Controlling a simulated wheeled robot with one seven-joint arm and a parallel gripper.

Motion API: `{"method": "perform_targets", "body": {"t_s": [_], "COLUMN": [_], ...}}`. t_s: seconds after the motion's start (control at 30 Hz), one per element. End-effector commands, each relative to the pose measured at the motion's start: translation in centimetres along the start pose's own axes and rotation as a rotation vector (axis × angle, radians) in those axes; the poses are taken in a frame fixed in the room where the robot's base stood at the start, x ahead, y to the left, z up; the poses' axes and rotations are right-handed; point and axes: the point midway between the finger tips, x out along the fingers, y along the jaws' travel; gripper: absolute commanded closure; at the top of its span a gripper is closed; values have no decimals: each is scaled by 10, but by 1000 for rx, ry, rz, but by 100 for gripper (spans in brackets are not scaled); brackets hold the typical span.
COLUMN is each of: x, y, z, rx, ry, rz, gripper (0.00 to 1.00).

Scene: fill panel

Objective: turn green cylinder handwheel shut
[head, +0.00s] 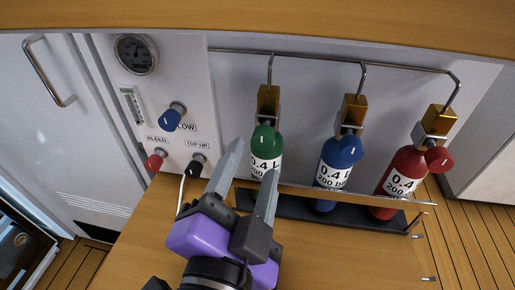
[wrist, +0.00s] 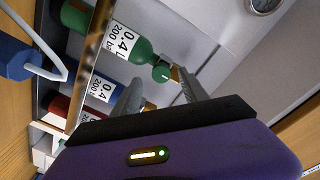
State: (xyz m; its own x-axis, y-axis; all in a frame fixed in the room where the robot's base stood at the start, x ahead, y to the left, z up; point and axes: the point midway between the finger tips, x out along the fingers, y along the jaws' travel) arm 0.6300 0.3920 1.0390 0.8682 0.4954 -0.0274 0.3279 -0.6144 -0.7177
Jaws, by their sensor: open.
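The green cylinder (head: 266,160) stands upright in the rack, leftmost of three, with a white 0.4 L label. Its green handwheel (head: 263,139) is at the top front, below a brass valve block (head: 268,103). In the wrist view the green handwheel (wrist: 162,73) shows between and beyond the fingertips, near the right finger, and the green cylinder (wrist: 135,42) lies up and left of it. My gripper (head: 255,158) is open and empty, its fingers pointing up toward the green cylinder. I see no clear contact with the handwheel.
A blue cylinder (head: 333,172) and a red cylinder (head: 399,180) stand to the right, each with its own handwheel. A metal rail (head: 330,198) crosses in front of them. At left a panel holds a gauge (head: 136,54), a blue FLOW knob (head: 172,116) and a red BLEED knob (head: 154,161).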

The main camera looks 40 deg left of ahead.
Motion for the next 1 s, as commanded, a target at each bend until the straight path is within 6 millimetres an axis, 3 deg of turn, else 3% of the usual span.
{"method": "perform_targets", "body": {"t_s": [0.23, 0.87, 1.0], "x": [-21, -22, -23], "y": [0, 0, -19], "z": [0, 0, -3], "rx": [-1, -16, -108], "ry": [0, 1, 16], "rz": [1, 0, -76], "gripper": [49, 49, 49]}}
